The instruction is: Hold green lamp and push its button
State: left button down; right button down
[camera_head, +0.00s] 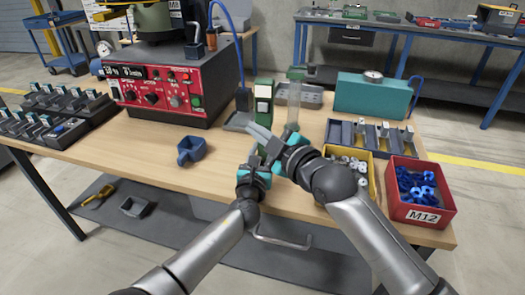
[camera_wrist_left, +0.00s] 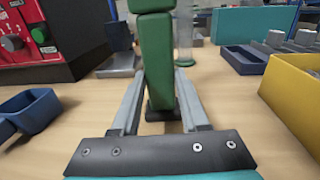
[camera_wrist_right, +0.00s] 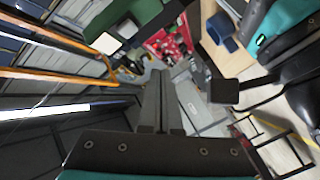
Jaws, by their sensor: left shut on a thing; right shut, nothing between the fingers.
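The green lamp (camera_head: 264,90) stands upright near the middle of the table, with a pale panel on its upper front. In the left wrist view its green body (camera_wrist_left: 157,55) is between the two fingers of my left gripper (camera_wrist_left: 157,78), which is shut on it. My right gripper (camera_head: 252,129) is shut and empty, in front of the lamp's lower part in the head view, hiding part of the lamp and my left fingers. In the right wrist view the shut fingers (camera_wrist_right: 160,80) are beside the lamp's green part and its pale panel (camera_wrist_right: 107,43).
A red control box (camera_head: 165,90) stands at left, with a small blue scoop (camera_head: 191,150) in front. At right are a yellow bin (camera_head: 349,180), a red M12 bin (camera_head: 417,212), a blue tray (camera_head: 343,134) and a teal box (camera_head: 370,97). Table is clear between scoop and lamp.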

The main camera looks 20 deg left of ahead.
pick_arm(q)
jog(key=c, duration=0.7)
grip_release()
jog(key=shift+f, duration=0.35)
jog(key=o, duration=0.4)
jog(key=shift+r, duration=0.25)
jog(key=shift+c, duration=0.2)
jog(key=s+d, duration=0.1)
jog(key=s, duration=1.9)
jog(key=shift+d, duration=0.35)
